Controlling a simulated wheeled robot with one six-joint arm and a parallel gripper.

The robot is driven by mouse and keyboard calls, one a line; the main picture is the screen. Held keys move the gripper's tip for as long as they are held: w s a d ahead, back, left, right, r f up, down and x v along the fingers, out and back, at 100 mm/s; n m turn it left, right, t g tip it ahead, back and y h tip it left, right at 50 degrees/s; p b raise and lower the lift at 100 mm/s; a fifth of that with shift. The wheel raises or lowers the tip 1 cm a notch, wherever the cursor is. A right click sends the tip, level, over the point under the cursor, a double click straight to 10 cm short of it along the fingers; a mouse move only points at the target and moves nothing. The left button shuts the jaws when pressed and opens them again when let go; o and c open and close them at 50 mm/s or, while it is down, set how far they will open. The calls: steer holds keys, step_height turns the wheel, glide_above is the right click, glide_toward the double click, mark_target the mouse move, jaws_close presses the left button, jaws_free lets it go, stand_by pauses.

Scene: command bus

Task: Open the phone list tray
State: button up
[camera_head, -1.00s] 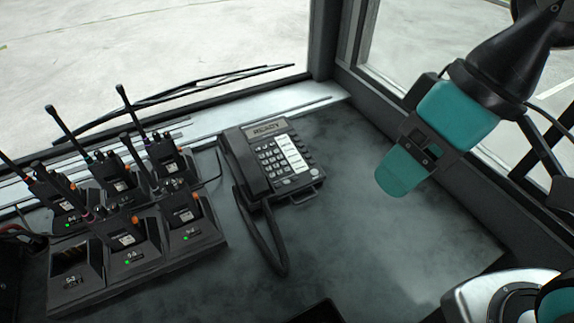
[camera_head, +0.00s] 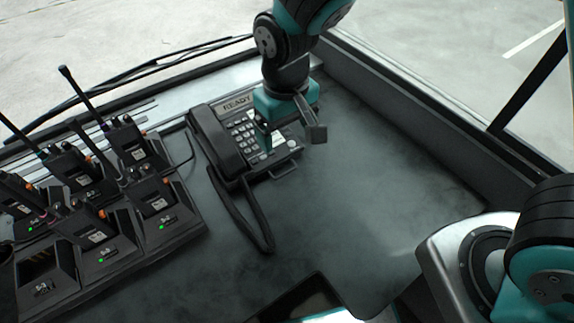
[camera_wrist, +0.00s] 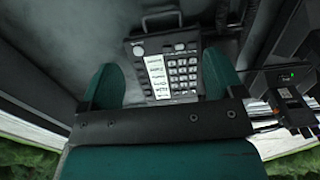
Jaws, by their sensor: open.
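The black desk phone (camera_head: 222,140) stands on the dark console, with its handset on the left and a READY label at its far edge. A small loop handle (camera_head: 284,171) sticks out low at its near edge; it looks like the handle of the phone list tray, which appears shut under the phone. In the wrist view the handle (camera_wrist: 161,17) lies ahead, beyond the fingertips. My gripper (camera_head: 290,133) is open and empty over the right part of the phone. In the wrist view its fingers (camera_wrist: 162,78) flank the keypad and white labels. The arm hides the phone's far right part.
A charger rack (camera_head: 125,253) with several radios and upright antennas stands at the left. The coiled handset cord (camera_head: 243,222) lies on the console in front of the phone. The console to the right (camera_head: 370,190) is clear, up to the window sill (camera_head: 430,120).

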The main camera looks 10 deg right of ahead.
mark_target(287, 172)
step_height(287, 172, down, 12)
steer(key=shift+r, duration=0.2)
